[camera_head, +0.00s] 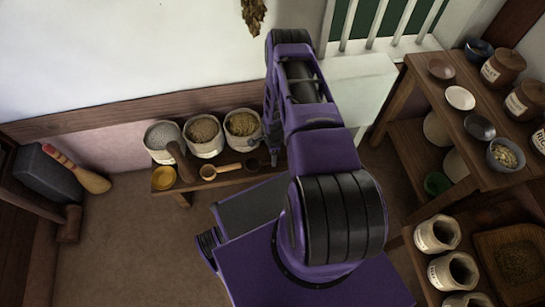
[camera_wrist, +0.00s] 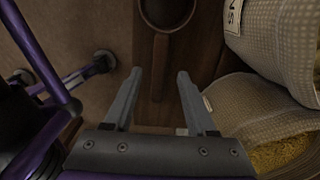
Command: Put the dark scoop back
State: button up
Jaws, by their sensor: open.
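In the wrist view the scoop's round bowl (camera_wrist: 168,10) is cut off by the top edge. Its dark handle (camera_wrist: 158,70) points down toward my gripper. My gripper (camera_wrist: 160,76) is open and empty, with one fingertip on each side of the handle's line. I cannot tell how far above the handle the fingers are.
Three open sacks of grain (camera_head: 204,137) stand along the bench's back; one is close to my right finger in the wrist view (camera_wrist: 262,108). A shelf with bowls and jars (camera_head: 450,95) stands right.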

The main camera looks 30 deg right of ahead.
notch_tip(320, 180, up, 11)
jog(key=p, duration=0.2)
jog(key=shift+d+r, duration=0.1)
dwell(0.5)
